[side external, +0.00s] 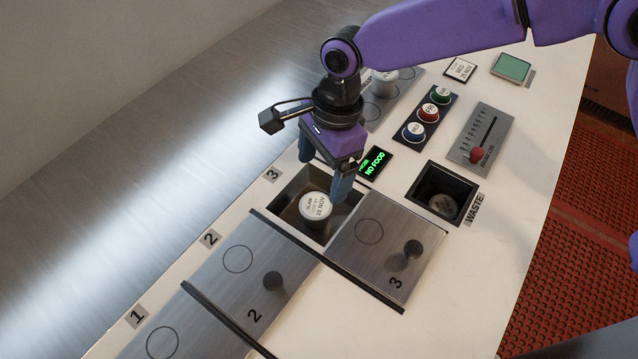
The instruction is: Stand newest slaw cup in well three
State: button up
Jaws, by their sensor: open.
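A white-lidded slaw cup (316,206) labelled "SLAW" and "20 NOV" stands upright in the open well three (286,216). My gripper (322,181) is above the well with its jaws apart, close around or just over the cup; I cannot tell whether a finger touches it. Well three's lid (381,262), marked 3 with a dark knob, lies slid to the right of the opening. Another lidded cup (384,82) shows partly behind my wrist on a steel plate with rings. A further cup (442,206) lies inside the waste opening, its date unreadable.
Wells two (237,281) and one (128,345) have closed lids. A small screen (373,163) reads "NO FOOD". Green, red and blue buttons (430,113), a slider panel (482,138), a date card "WED 26 NOV" (461,69) and a green-screened device (511,67) are at the back right.

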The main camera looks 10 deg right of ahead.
notch_tip(320, 180, up, 2)
jog(key=shift+d+r, duration=0.1)
jog(key=shift+d, duration=0.05)
jog(key=s+d+r+n, duration=0.3)
jog(key=d+n, duration=0.3)
jog(key=d, duration=0.4)
jog(key=s+d+r+n, duration=0.35)
jog(key=d+n, duration=0.25)
jog(key=d, duration=0.3)
jog(key=s+d+n, duration=0.6)
jog(key=d+n, duration=0.1)
jog(key=d, duration=0.4)
jog(key=s+d+f+n+h, duration=0.1)
jog(key=s+d+n, duration=0.6)
jog(key=d, duration=0.4)
jog(key=shift+s+d+t, duration=0.25)
jog(key=shift+t, duration=0.15)
